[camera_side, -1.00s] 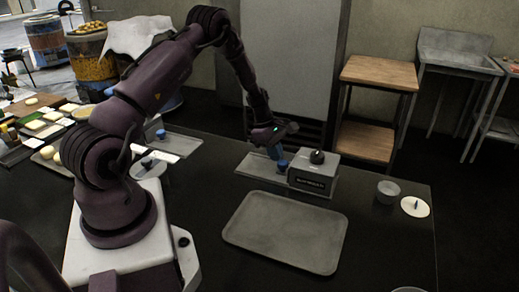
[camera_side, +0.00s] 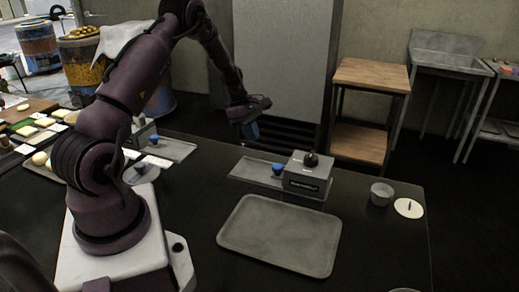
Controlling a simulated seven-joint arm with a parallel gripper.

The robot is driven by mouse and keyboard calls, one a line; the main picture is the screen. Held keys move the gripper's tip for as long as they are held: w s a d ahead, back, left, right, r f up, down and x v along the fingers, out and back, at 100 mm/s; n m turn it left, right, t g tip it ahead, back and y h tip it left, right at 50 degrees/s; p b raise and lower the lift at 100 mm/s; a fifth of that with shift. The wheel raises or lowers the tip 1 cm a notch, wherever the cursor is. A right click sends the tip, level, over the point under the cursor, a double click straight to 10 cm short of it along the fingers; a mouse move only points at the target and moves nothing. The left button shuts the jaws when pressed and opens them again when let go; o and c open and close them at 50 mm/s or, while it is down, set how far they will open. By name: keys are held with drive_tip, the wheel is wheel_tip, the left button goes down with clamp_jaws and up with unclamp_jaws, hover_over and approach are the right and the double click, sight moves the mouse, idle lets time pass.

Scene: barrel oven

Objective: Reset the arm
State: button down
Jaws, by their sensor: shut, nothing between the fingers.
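My gripper (camera_side: 251,131) hangs in the air above the back part of the dark table, pointing down. It is shut and empty, and its fingertips are small and dark in this view. It is apart from the grey box with a black knob (camera_side: 308,174), which stands to the right and nearer. A blue knob (camera_side: 278,169) sits on the flat grey plate (camera_side: 248,172) beside that box, below my gripper.
An empty grey tray (camera_side: 281,236) lies at the front middle. A small grey bowl (camera_side: 381,194) and a white disc (camera_side: 409,208) are at the right. Food boards (camera_side: 30,128) crowd the left. A wooden-topped shelf stand (camera_side: 371,76) is behind the table.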

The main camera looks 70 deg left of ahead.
drive_tip(key=s+d+r+m+t+y, duration=0.1)
drive_tip(key=s+d+r+m, duration=0.7)
drive_tip(key=d+r+m, duration=0.4)
drive_tip(key=s+d+r+m+t+y, duration=0.2)
drive_tip(key=s+d+r+m, duration=0.7)
drive_tip(key=d, duration=0.7)
wheel_tip(320, 180, up, 4)
drive_tip(key=m, duration=0.3)
drive_tip(key=shift+s+d+m+y, duration=0.2)
drive_tip(key=shift+d+m+y, duration=0.1)
drive_tip(key=shift+d+m, duration=0.1)
